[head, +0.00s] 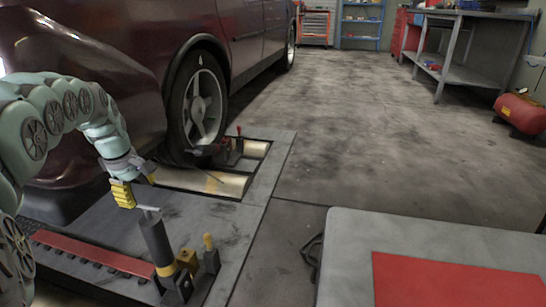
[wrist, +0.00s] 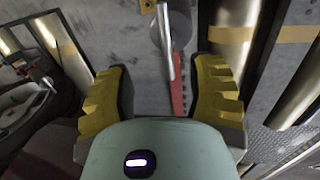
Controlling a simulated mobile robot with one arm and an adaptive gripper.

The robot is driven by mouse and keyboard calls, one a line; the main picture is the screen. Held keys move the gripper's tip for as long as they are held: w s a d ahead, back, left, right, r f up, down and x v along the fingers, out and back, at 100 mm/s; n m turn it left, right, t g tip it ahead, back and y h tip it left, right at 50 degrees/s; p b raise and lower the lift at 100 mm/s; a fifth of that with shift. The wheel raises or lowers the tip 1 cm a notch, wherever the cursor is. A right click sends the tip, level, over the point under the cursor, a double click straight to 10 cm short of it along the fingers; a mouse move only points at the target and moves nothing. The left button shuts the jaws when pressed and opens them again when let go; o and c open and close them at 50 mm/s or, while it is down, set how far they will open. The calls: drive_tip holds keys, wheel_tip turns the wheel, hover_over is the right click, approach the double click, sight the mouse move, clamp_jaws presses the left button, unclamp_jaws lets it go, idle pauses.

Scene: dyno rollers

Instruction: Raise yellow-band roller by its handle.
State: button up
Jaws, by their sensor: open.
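My gripper (head: 139,188) is open and empty, hanging over the dyno plate. In the wrist view, a pale metal bar (wrist: 167,45) lies between its two yellow fingers (wrist: 165,75), apart from both. In the head view this looks like the pale lever (head: 149,208) on top of a dark upright cylinder (head: 157,242), just below the fingers. A pale steel roller (head: 232,188) with a yellow band lies in the plate by the car's wheel. The wrist view shows steel rollers with yellowish bands (wrist: 232,33). Whether the pale bar is the roller's handle, I cannot tell.
A dark red car (head: 105,75) stands with its front wheel (head: 198,105) at the rollers. A yellow-knobbed lever (head: 208,250) stands right of the cylinder, a red bar (head: 95,253) to its left. A grey table (head: 350,235) is at front right.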

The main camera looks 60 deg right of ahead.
wheel_tip(320, 180, up, 6)
drive_tip(key=shift+s+a, duration=0.2)
drive_tip(key=shift+a, duration=0.25)
drive_tip(key=shift+r, duration=0.15)
drive_tip(key=shift+d, duration=0.1)
idle(0.5)
